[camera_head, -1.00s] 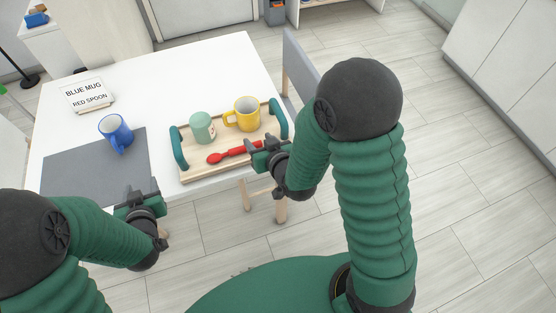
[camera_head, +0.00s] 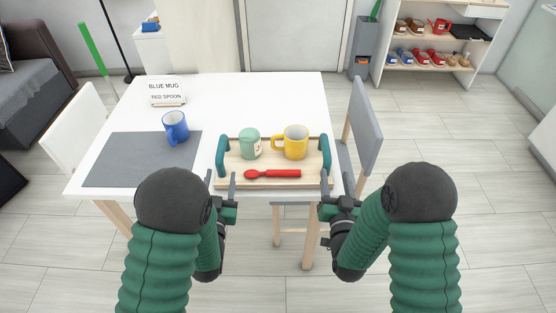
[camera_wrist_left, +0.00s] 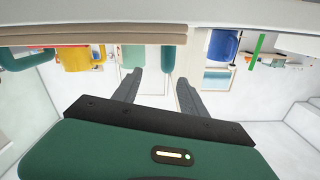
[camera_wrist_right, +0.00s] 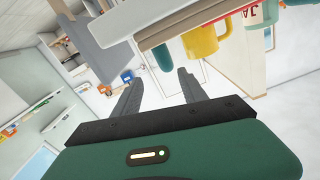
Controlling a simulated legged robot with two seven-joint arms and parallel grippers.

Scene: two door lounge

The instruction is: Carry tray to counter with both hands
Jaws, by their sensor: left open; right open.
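The wooden tray (camera_head: 233,184) lies on the white table's near edge. It holds a mint jar (camera_head: 250,143), a yellow mug (camera_head: 295,142) and a red spoon (camera_head: 272,174). Its teal left handle (camera_head: 222,156) and right handle (camera_head: 325,155) stand up at its ends. My left gripper (camera_head: 220,178) is open just in front of the left handle, which shows beyond the fingertips in the left wrist view (camera_wrist_left: 168,58). My right gripper (camera_head: 334,182) is open just in front of the right handle, also seen beyond its fingers in the right wrist view (camera_wrist_right: 162,56). Both are empty.
A sign reading "BLUE MUG, RED SPOON" (camera_head: 166,92) stands behind. A grey chair (camera_head: 364,125) is close on the table's right. A shelf (camera_head: 430,50) stands at back right.

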